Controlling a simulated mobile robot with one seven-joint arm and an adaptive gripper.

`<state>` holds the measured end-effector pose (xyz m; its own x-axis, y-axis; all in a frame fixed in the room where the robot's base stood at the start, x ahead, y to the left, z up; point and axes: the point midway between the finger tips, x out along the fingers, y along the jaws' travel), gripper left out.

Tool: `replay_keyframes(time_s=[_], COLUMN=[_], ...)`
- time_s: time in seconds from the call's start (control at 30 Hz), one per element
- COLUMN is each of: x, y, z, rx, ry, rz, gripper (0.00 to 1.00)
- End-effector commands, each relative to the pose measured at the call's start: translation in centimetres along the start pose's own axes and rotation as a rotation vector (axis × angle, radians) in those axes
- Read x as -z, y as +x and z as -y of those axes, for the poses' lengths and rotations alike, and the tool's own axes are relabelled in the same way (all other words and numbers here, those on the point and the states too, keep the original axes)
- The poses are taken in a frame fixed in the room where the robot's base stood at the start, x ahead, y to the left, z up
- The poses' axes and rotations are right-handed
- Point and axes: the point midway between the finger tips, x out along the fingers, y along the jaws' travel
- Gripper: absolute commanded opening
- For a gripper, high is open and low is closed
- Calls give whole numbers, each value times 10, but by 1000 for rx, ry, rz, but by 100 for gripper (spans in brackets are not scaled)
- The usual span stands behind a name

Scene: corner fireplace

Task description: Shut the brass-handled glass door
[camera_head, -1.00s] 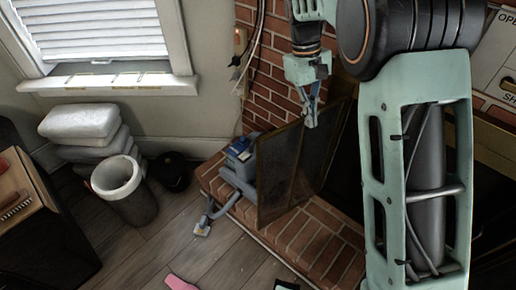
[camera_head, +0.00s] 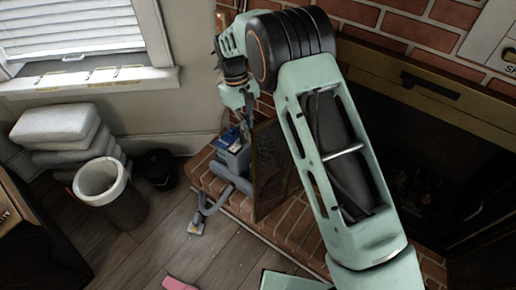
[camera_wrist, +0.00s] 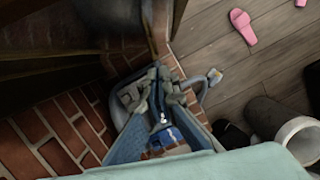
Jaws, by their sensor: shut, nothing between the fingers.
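The glass door (camera_head: 267,172) is a dark framed panel standing open from the fireplace, jutting out over the brick hearth. My arm covers its right part in the head view. Its brass handle cannot be made out. My gripper (camera_head: 244,121) is shut and empty, near the door's upper left edge, on the side of the grey vacuum. Whether it touches the door, I cannot tell. In the wrist view my gripper's fingers (camera_wrist: 158,96) come together above the hearth, and a dark brown panel, probably the door (camera_wrist: 60,50), lies at the upper left.
A grey vacuum (camera_head: 232,163) with a hose stands on the hearth (camera_head: 285,238) beside the door. A bin (camera_head: 100,186), stacked cushions (camera_head: 56,124) and a dark pot (camera_head: 159,165) stand to the left. A pink slipper (camera_wrist: 243,25) lies on open wooden floor.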

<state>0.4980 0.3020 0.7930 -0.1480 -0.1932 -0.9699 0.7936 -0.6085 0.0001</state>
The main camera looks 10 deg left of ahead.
Motion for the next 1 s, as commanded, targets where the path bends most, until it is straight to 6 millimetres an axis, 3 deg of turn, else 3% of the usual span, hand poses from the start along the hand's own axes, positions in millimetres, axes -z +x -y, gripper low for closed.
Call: replay_keyframes(time_s=[0.17, 0.5, 1.0], x=[-1, -34, -39], y=[42, 44, 46], z=[0, 0, 0], rx=[1, 0, 0], ry=[0, 0, 0], rz=[4, 0, -1], gripper=[0, 0, 0])
